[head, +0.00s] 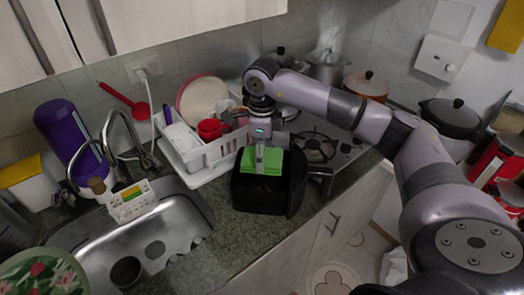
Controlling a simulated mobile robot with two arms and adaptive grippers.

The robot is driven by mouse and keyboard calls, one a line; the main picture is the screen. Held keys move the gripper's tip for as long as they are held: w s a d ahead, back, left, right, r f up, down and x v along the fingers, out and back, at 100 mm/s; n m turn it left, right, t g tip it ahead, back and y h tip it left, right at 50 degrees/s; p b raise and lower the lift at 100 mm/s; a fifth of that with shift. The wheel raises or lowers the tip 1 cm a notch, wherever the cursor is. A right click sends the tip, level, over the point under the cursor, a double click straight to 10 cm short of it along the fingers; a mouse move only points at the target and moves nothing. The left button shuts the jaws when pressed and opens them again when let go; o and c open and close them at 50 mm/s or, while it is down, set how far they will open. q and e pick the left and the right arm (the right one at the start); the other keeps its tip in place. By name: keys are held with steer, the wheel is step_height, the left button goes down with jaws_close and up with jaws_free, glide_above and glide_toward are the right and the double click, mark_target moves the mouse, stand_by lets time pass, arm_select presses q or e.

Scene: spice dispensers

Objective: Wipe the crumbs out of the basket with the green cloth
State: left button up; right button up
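The green cloth (272,165) is at the back part of the black basket's opening, at about rim height. The black basket (262,196) stands on the counter, with its dark handle (322,173) pointing right. My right gripper (260,165) points down over the basket. Its fingers look closed together on the middle of the green cloth, which spreads to both sides of them. How deep the cloth reaches is hidden. No crumbs can be made out in the dark basket. My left gripper is not in view.
A white dish rack (197,160) with plates and red cups stands behind and left of the basket. The metal sink (165,225) is at the left. The stove (318,147) with pots is behind and right. The counter's front edge runs close to the basket.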

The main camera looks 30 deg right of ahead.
steer(key=shift+f+b, duration=3.95)
steer(key=shift+f, duration=1.55)
steer(key=shift+f+b, duration=0.5)
steer(key=shift+f, duration=0.1)
